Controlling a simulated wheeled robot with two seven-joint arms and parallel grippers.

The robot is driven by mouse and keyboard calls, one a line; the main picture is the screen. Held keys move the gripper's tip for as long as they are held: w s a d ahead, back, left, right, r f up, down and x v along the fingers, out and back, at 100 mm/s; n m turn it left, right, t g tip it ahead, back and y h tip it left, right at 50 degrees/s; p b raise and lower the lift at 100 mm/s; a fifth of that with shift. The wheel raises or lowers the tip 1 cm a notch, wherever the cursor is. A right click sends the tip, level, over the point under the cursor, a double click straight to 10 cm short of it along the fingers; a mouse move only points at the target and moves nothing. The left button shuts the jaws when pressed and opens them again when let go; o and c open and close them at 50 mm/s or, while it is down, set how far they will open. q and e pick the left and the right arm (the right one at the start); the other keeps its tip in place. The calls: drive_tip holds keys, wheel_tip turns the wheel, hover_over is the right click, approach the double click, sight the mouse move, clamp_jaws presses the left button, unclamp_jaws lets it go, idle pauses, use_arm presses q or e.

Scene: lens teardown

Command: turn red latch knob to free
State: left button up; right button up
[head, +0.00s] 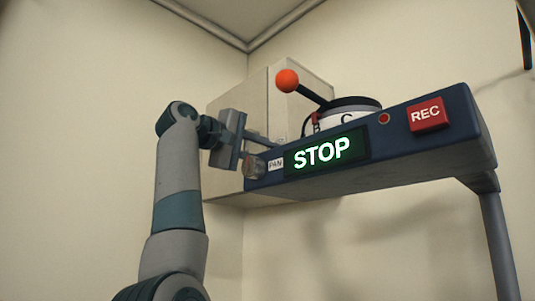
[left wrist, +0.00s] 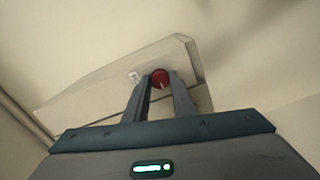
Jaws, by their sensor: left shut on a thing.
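The red latch knob (left wrist: 160,78) shows in the left wrist view, on the face of a beige box (left wrist: 105,88). My left gripper (left wrist: 159,82) has one finger on each side of the knob and is shut on it. In the head view my left gripper (head: 272,144) reaches past the left end of the blue console toward the beige box (head: 228,112) on the wall. The knob cannot be made out in the head view. How the knob is turned cannot be read. My right gripper is not in view.
A blue console (head: 400,150) carries a lit STOP display (head: 322,152), a red REC button (head: 428,114) and a clear knob (head: 254,168) by a PAN label. A lever with an orange ball (head: 287,81) and a white-and-black round part (head: 350,113) rise behind it.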

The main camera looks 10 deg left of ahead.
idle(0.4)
use_arm(q)
drive_tip(key=o, duration=1.1)
drive_tip(key=shift+c, duration=0.2)
drive_tip(key=shift+a, duration=0.1)
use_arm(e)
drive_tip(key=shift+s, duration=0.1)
use_arm(q)
drive_tip(key=shift+s, duration=0.1)
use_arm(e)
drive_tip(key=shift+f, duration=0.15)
use_arm(q)
drive_tip(key=b+v, duration=0.6)
drive_tip(key=v, duration=1.1)
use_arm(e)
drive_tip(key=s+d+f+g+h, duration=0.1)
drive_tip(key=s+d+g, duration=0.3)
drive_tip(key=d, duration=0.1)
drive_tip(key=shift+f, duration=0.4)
use_arm(q)
drive_tip(key=shift+s+a, duration=0.1)
